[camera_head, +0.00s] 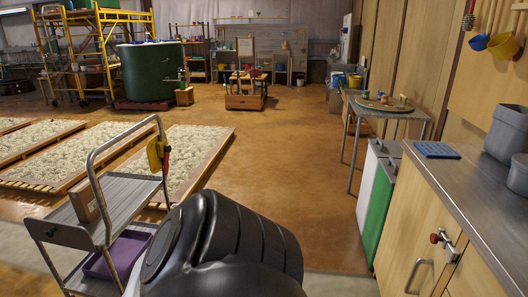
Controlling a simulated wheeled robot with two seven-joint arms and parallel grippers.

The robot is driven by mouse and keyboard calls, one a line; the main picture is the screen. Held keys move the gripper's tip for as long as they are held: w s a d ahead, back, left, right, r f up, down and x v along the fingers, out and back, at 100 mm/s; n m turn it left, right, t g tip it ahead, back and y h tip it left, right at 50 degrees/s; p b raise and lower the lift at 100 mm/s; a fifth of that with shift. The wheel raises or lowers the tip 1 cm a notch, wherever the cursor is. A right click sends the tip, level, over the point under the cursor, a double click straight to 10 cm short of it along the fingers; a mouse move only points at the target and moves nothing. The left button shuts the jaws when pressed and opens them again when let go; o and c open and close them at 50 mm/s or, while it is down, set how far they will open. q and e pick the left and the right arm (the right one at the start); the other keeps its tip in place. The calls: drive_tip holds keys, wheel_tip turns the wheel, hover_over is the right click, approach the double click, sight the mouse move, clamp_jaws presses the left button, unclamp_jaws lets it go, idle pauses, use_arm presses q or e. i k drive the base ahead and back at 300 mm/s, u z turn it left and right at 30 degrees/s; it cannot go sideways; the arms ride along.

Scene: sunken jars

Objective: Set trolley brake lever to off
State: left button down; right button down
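A metal trolley (128,200) stands at the left front, with a tubular push handle (121,137) rising above its top shelf. On the handle's right upright is a yellow fitting (154,153) with a narrow red part (167,158) pointing roughly downward. This looks like the brake lever, but its setting cannot be read. A black link of my arm fills the bottom middle, just right of the trolley, and hides part of it. Neither of my grippers shows.
A small box (84,200) lies on the trolley's top shelf and a purple tray (118,254) below. A steel-topped counter (465,185) and green-and-white cabinets (379,200) line the right. Wooden beds (205,190) lie behind the trolley. The central floor (285,160) is clear.

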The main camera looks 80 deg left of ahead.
sight(167, 150)
drive_tip(key=u, duration=3.05)
drive_tip(key=i, duration=2.7)
